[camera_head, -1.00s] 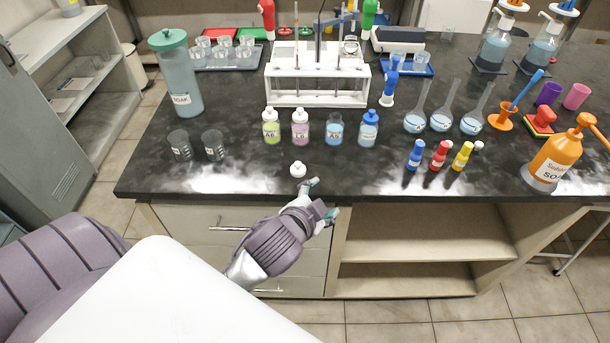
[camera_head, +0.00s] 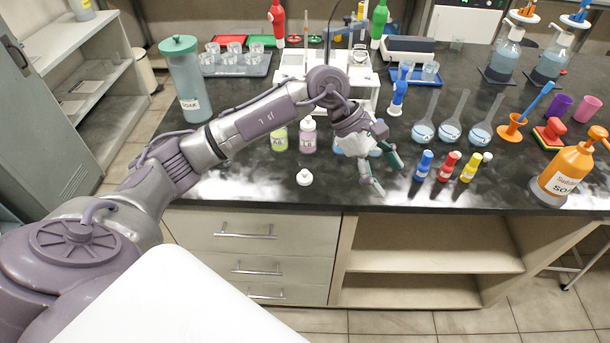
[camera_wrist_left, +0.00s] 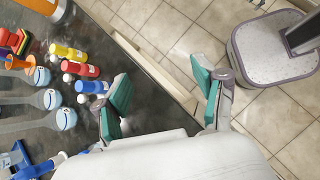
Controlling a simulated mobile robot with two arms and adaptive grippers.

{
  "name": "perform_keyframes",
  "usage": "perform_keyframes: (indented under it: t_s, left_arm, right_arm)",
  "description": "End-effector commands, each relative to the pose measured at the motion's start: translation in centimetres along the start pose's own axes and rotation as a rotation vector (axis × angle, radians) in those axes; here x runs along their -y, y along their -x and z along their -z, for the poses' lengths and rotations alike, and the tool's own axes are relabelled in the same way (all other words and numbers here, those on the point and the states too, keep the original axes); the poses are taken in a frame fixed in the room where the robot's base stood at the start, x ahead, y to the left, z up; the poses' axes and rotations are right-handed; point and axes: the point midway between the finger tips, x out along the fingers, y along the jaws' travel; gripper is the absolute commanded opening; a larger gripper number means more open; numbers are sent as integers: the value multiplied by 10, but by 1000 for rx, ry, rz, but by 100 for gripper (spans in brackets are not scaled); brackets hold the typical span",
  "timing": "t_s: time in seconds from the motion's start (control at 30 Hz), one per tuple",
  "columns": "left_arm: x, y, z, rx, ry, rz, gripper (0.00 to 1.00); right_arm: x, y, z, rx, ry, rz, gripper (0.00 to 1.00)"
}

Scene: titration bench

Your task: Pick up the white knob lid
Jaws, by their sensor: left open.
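The white knob lid (camera_head: 304,177) lies on the dark bench top near its front edge, in front of the pink-labelled bottle (camera_head: 308,135). My left gripper (camera_head: 384,180) is open and empty above the front of the bench, to the right of the lid and apart from it. In the left wrist view my left gripper (camera_wrist_left: 165,95) shows its two green-padded fingers spread wide, with the bench edge and floor beyond them. The lid does not clearly show in the wrist view. My right gripper is in no view.
Blue (camera_head: 424,165), red (camera_head: 449,166) and yellow (camera_head: 470,167) small bottles stand right of my gripper. Round flasks (camera_head: 450,132) stand behind them. The bench front around the lid is clear.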

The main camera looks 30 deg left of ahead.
Motion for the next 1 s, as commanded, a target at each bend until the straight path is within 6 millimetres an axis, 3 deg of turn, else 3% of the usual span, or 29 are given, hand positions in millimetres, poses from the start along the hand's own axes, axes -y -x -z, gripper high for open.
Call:
perform_keyframes:
  t_s: [0.03, 0.13, 0.23, 0.37, 0.47, 0.8, 1.0]
  left_arm:
    - [-8, 24, 31, -158, -35, 15, 70]
    - [-12, 70, 81, -414, -58, 68, 70]
    - [-12, 109, 110, -580, -47, 115, 70]
    - [-8, 133, 127, -677, -29, 152, 70]
    - [-5, 129, 136, -693, -25, 162, 70]
    - [4, 81, 174, -688, -26, 160, 70]
    - [6, 70, 184, -688, -27, 157, 70]
  right_arm:
    - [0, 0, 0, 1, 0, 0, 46]
    - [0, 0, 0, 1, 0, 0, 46]
    - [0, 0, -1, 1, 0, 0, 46]
    - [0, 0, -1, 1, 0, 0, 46]
    - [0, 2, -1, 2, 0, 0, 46]
    - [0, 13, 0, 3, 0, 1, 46]
    - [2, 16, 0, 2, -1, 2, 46]
